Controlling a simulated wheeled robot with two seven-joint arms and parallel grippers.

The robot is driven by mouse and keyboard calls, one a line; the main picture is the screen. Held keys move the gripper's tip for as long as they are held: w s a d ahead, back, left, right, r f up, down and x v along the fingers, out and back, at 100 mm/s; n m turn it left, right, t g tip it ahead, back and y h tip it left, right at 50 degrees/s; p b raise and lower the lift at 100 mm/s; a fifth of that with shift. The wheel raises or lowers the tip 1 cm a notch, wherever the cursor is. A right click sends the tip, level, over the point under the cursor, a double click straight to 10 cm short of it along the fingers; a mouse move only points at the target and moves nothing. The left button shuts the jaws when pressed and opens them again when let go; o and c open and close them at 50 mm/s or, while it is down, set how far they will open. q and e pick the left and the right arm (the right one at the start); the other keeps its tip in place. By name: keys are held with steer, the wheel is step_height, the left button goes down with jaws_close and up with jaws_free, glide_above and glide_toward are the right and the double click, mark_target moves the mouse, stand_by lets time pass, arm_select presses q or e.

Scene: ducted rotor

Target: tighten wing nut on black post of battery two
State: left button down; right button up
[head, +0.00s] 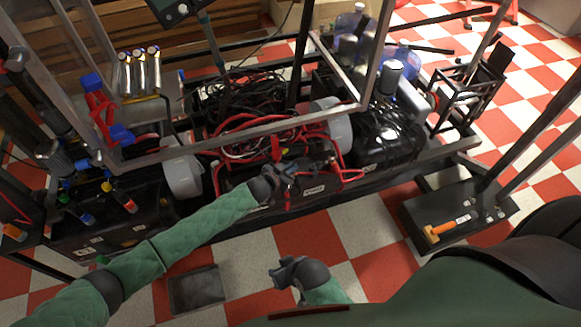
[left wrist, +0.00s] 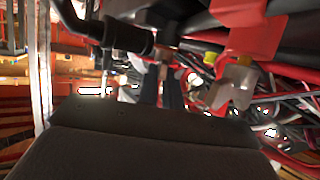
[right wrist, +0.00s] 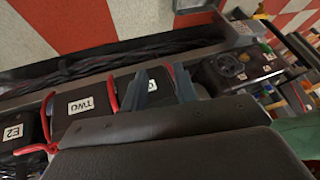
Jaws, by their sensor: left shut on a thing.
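A battery labelled TWO (right wrist: 84,127) shows in the right wrist view, with red cable close around it. In the head view my left gripper (head: 287,172) is at the top of a black battery with a white label (head: 314,190). In the left wrist view my left gripper (left wrist: 172,88) is shut on a small brownish metal piece, apparently the wing nut (left wrist: 167,52), beside a thick black cable end (left wrist: 130,38). The fingertips and cables partly hide the post. My right gripper (right wrist: 160,82) is open and empty; in the head view it is low, in front of the batteries.
Red and black cables (head: 240,105) lie tangled behind the battery. A metal frame bar (head: 240,133) crosses above them. The checkered floor in front is mostly clear.

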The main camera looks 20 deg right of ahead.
arm_select(q)
steer(key=shift+d+r+m+g+h, duration=0.15)
steer(key=shift+r+m+g+h, duration=0.05)
steer(key=shift+m+g+h, duration=0.25)
steer(key=shift+m, duration=0.25)
steer(key=shift+m+g+h, duration=0.25)
steer(key=shift+m+g, duration=0.15)
steer(key=shift+g, duration=0.15)
steer(key=shift+f+m+g+h, duration=0.1)
steer(key=shift+m+g+h, duration=0.3)
steer(key=shift+m+g, duration=0.7)
steer(key=shift+w+m+g+b, duration=0.1)
steer(key=shift+m+g+b, duration=0.3)
steer(key=shift+g+b, duration=0.2)
arm_select(e)
steer(key=shift+t, duration=0.3)
step_height(320, 180, down, 4)
steer(key=shift+a+f, duration=0.1)
steer(key=shift+f, duration=0.1)
arm_select(q)
steer(key=c, duration=1.6)
jaws_free()
steer(key=shift+o, duration=0.2)
steer(key=shift+w+a, duration=0.1)
steer(key=shift+a, duration=0.1)
arm_select(e)
steer(key=shift+r, duration=0.1)
